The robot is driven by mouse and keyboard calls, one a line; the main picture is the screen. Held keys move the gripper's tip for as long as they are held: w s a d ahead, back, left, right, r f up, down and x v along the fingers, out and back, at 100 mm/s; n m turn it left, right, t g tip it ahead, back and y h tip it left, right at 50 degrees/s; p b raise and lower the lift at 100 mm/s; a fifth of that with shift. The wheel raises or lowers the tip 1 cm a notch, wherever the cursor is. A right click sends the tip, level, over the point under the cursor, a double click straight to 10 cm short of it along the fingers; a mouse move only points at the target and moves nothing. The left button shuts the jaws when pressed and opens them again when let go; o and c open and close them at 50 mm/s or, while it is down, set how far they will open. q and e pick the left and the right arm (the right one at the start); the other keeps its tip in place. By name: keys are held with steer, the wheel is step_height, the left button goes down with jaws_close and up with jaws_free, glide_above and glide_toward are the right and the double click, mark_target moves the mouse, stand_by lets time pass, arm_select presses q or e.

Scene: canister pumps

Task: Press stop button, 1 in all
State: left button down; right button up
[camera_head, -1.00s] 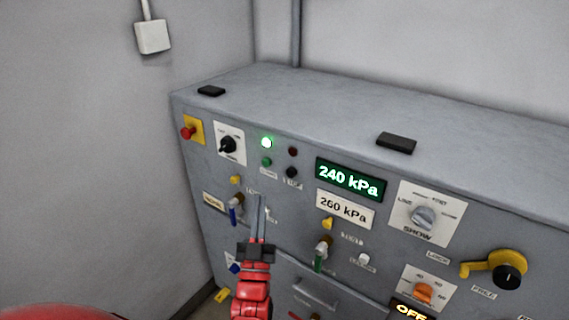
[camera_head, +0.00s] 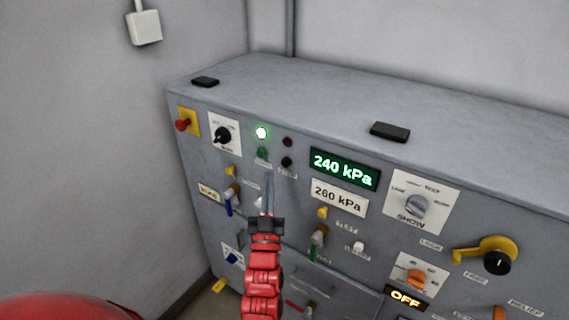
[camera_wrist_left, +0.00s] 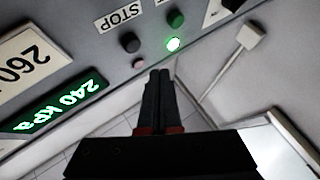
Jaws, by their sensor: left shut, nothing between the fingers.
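The black stop button (camera_head: 287,162) is on the upper left of the grey panel, below a dark red lamp (camera_head: 288,142). In the left wrist view the black button (camera_wrist_left: 130,42) is beside a STOP label (camera_wrist_left: 119,16). To its left in the head view is a green button (camera_head: 262,152) under a lit green lamp (camera_head: 261,132). My left gripper (camera_head: 268,180) is shut and empty, its tips just below and left of the black button. In the wrist view the fingertips (camera_wrist_left: 160,74) appear apart from the buttons. My right gripper is not in view.
A red button (camera_head: 183,124) on a yellow plate and a black rotary switch (camera_head: 223,135) are to the left. A 240 kPa display (camera_head: 344,169) is to the right.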

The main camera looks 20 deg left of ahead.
mark_target(286, 163)
arm_select(q)
steer(key=w, duration=0.2)
steer(key=w+b, duration=0.1)
steer(key=shift+w+d, duration=0.2)
steer(key=shift+d, duration=0.05)
stand_by(1.8)
steer(key=shift+w+b, duration=0.4)
steer(key=shift+b, duration=0.05)
steer(key=shift+w+d+b, duration=0.1)
steer(key=shift+w+b, duration=0.2)
steer(key=shift+w, duration=0.15)
stand_by(0.6)
stand_by(0.3)
steer(key=shift+s, duration=0.9)
